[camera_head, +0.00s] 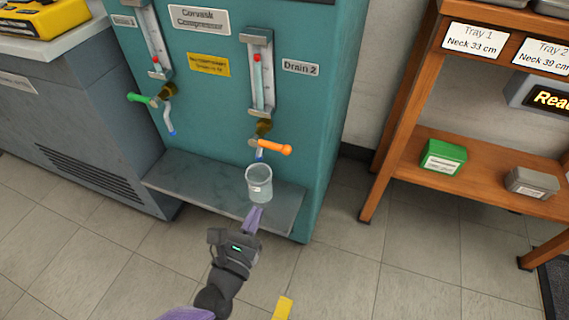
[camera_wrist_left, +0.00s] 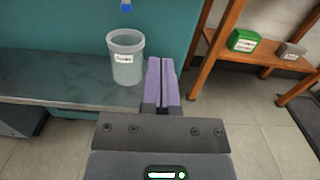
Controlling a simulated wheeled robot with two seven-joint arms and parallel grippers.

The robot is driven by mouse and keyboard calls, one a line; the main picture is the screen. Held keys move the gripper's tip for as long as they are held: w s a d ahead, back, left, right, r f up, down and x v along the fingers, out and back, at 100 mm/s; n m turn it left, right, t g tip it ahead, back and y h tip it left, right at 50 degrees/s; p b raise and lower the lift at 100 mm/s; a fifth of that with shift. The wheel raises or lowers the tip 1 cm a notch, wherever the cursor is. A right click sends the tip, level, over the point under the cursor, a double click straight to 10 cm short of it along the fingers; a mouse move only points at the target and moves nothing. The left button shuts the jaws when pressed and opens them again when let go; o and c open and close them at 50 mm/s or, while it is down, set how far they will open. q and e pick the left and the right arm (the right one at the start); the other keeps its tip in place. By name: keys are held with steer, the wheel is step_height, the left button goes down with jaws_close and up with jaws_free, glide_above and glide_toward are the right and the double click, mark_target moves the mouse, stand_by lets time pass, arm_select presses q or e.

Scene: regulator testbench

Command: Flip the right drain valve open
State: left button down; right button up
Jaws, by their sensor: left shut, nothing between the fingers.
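The right drain valve has an orange lever (camera_head: 272,147) under the Drain 2 sight tube (camera_head: 258,80) on the teal compressor cabinet. The lever lies nearly level, pointing right. A blue-tipped spout (camera_head: 260,155) hangs below it, and its blue tip shows in the left wrist view (camera_wrist_left: 126,5). A clear cup (camera_head: 259,183) stands on the grey shelf under the spout; it also shows in the left wrist view (camera_wrist_left: 126,58). My left gripper (camera_head: 254,212) has its purple fingers (camera_wrist_left: 161,80) shut and empty, just in front of the cup and below the lever.
The left drain has a green lever (camera_head: 141,99) and its own blue spout. The grey shelf (camera_head: 205,188) juts from the cabinet. A wooden rack (camera_head: 400,105) with a green box (camera_head: 443,157) and a grey box (camera_head: 531,182) stands at right. Floor between is clear.

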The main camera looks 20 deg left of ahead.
mark_target(272, 146)
arm_select(q)
steer(key=w+r, duration=0.4)
steer(key=w, duration=0.6)
steer(key=shift+w+r, duration=0.3)
steer(key=shift+w, duration=0.05)
arm_select(e)
steer(key=shift+s+a+f, duration=0.1)
steer(key=shift+a, duration=0.15)
arm_select(q)
steer(key=shift+d, duration=0.1)
arm_select(e)
steer(key=shift+s+a, duration=0.1)
arm_select(q)
steer(key=shift+d+r+n, duration=0.1)
steer(key=shift+n, duration=0.2)
arm_select(e)
steer(key=shift+s+a, duration=0.1)
steer(key=shift+a, duration=0.15)
